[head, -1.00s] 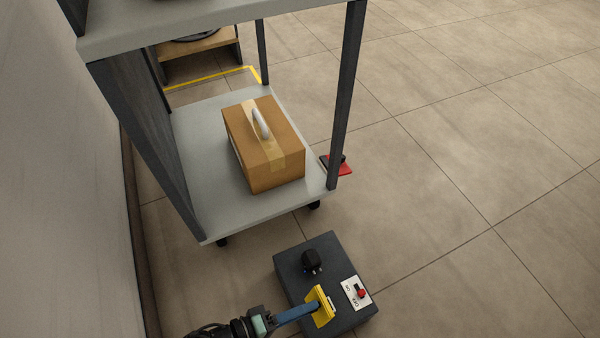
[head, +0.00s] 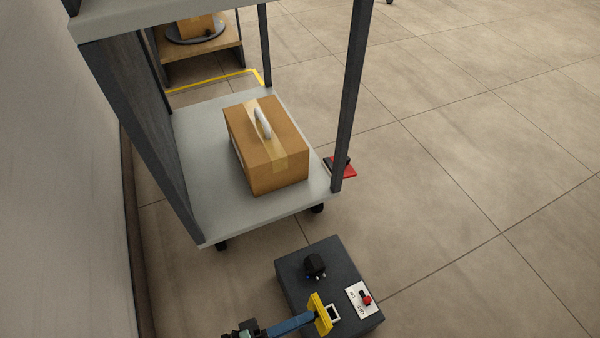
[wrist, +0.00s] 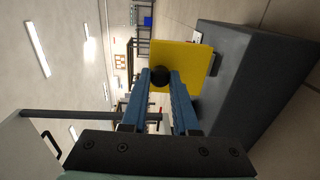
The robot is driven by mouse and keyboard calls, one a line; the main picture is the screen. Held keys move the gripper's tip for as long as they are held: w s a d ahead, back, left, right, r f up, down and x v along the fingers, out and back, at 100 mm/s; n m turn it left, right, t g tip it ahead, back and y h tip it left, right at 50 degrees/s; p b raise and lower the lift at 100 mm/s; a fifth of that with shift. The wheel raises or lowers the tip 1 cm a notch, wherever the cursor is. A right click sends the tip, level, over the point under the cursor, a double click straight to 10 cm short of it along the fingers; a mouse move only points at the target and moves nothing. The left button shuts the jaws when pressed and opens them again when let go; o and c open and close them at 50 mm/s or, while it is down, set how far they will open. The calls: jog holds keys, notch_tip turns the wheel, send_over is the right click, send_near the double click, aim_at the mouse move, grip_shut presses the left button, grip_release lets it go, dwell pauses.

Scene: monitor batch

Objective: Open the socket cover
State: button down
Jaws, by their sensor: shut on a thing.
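The yellow socket cover (head: 321,315) stands raised on the dark grey box (head: 299,287) in the head view, its plate tipped up. A white-rimmed socket (head: 334,313) shows just right of it. In the wrist view the cover (wrist: 192,66) is a flat yellow plate with a round black knob (wrist: 160,77) facing me. My gripper (wrist: 160,82) has its blue fingers closed on this knob. In the head view my gripper (head: 309,318) reaches the cover from the left. The hinge is not clearly visible.
A black plug (head: 315,266) and a white panel with a red switch (head: 362,299) are on the same box. A grey cart (head: 200,216) carrying a cardboard box (head: 265,150) stands behind. A red object (head: 343,172) lies on the floor beside the cart. Floor to the right is clear.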

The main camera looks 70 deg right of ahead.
jog(key=shift+s, duration=0.1)
jog(key=c, duration=0.7)
grip_release()
jog(key=shift+r, duration=0.1)
jog(key=r+p, duration=1)
jog(key=shift+w, duration=0.2)
